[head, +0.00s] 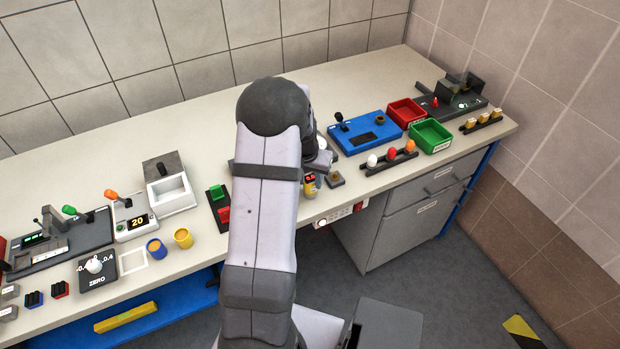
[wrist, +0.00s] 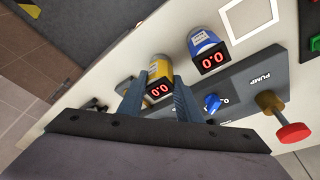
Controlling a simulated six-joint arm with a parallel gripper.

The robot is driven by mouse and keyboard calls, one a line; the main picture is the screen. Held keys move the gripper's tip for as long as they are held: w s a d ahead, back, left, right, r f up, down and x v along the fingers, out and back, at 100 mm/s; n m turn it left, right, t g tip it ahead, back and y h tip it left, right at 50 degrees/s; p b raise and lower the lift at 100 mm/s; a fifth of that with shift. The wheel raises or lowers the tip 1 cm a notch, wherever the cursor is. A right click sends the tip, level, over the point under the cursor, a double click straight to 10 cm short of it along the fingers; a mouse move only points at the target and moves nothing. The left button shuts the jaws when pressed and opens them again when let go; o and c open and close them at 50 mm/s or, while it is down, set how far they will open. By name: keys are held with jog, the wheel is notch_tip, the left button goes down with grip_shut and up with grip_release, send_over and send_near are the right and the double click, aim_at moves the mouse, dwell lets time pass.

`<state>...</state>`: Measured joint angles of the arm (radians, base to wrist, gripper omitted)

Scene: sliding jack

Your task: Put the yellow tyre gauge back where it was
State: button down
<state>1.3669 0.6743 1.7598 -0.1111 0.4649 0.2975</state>
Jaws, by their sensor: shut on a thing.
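The yellow tyre gauge (wrist: 160,72) has a red lit display reading 0.0. In the wrist view my gripper (wrist: 158,98) is shut on it, with one finger on each side. In the head view the yellow gauge (head: 310,184) shows just right of my arm, near the bench's front edge; my arm hides much of that area. A blue gauge (wrist: 207,48), also reading 0.0, stands right of the yellow one in the wrist view. A white square outline (wrist: 249,17) lies bare beyond the blue gauge. I cannot tell whether the yellow gauge touches the bench.
A dark panel marked PUMP (wrist: 255,82) carries a blue knob and a red-ended plunger (wrist: 292,132) close by. A small olive block (head: 335,180) is right of the yellow gauge. Another white outline (head: 122,268) is at left. A blue unit (head: 363,133) stands right.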

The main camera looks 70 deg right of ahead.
jog(key=shift+f, duration=0.15)
jog(key=c, duration=1.3)
grip_release()
jog(key=b+v, duration=0.3)
jog(key=v, duration=0.9)
